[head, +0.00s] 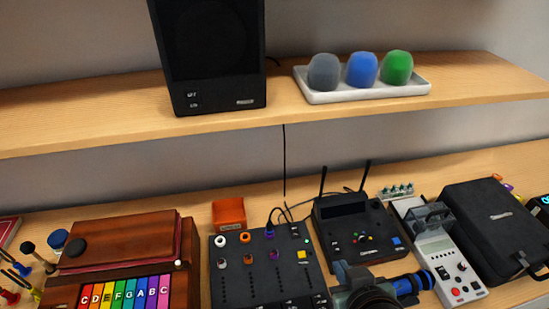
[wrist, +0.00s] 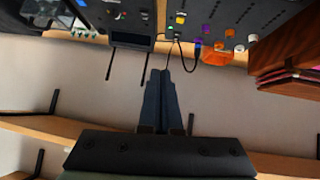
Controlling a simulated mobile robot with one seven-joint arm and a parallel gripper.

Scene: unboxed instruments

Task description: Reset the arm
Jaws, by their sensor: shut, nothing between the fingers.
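My gripper (wrist: 160,76) shows in the wrist view, with its two dark blue-grey fingers side by side and shut, nothing between them. The fingertips point toward the devices along the top of that picture and appear apart from them. In the head view, a dark rounded shape with blue parts stands at the bottom edge, right of centre; it looks like part of my arm, and the fingertips cannot be made out there.
A black mixer (head: 265,272), a device with two antennas (head: 355,232), a wooden keyboard box (head: 125,245), a grey handheld instrument (head: 447,265) and a black case (head: 495,220) crowd the lower surface. Above, a shelf (head: 60,115) holds a speaker (head: 210,50) and a white tray (head: 365,94).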

